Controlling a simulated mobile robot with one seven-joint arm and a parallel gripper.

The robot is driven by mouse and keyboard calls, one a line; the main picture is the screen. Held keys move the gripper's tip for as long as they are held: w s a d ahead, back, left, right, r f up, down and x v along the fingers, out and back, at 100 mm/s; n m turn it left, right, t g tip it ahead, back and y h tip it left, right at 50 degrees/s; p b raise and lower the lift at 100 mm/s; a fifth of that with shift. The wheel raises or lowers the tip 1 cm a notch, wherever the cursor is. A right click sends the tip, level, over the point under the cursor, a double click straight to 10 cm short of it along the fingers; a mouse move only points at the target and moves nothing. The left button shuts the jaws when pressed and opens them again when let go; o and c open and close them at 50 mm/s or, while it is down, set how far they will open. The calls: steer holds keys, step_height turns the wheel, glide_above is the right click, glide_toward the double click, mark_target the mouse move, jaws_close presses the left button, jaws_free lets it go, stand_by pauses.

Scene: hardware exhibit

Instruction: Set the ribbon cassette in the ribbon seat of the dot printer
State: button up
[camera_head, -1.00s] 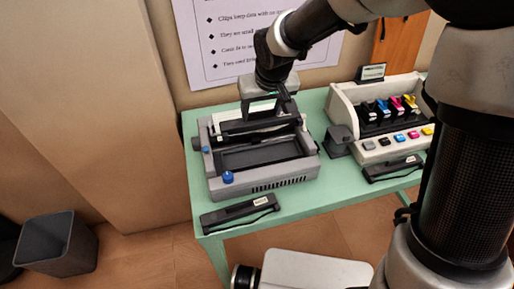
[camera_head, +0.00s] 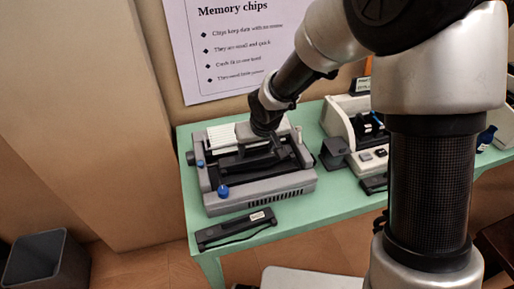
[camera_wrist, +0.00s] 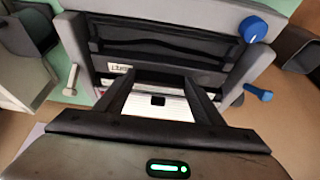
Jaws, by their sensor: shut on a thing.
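The grey dot printer (camera_head: 268,186) stands on the green table, with a dark recess in its top. It fills the upper part of the wrist view (camera_wrist: 85,20). My gripper (camera_head: 266,138) is low over the printer's rear half. In the wrist view my gripper (camera_wrist: 160,82) has its fingers shut on a dark bar with a small white label, apparently the ribbon cassette (camera_wrist: 122,69). The bar lies across the printer's recess, slightly tilted in the head view (camera_head: 245,160). Whether it touches the seat cannot be told; my fingers and wrist hide part of it.
A black cassette-like bar with a white label (camera_head: 238,228) lies at the table's front edge. Another dark bar (camera_head: 373,184) lies to the right, before a light machine (camera_head: 345,112). A blue knob (camera_head: 223,191) stands up at the printer's front left. A bin (camera_head: 45,262) is on the floor.

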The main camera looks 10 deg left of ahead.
steer(key=shift+f+b, duration=0.4)
steer(key=shift+f, duration=0.05)
steer(key=shift+f, duration=0.15)
steer(key=o, duration=1.1)
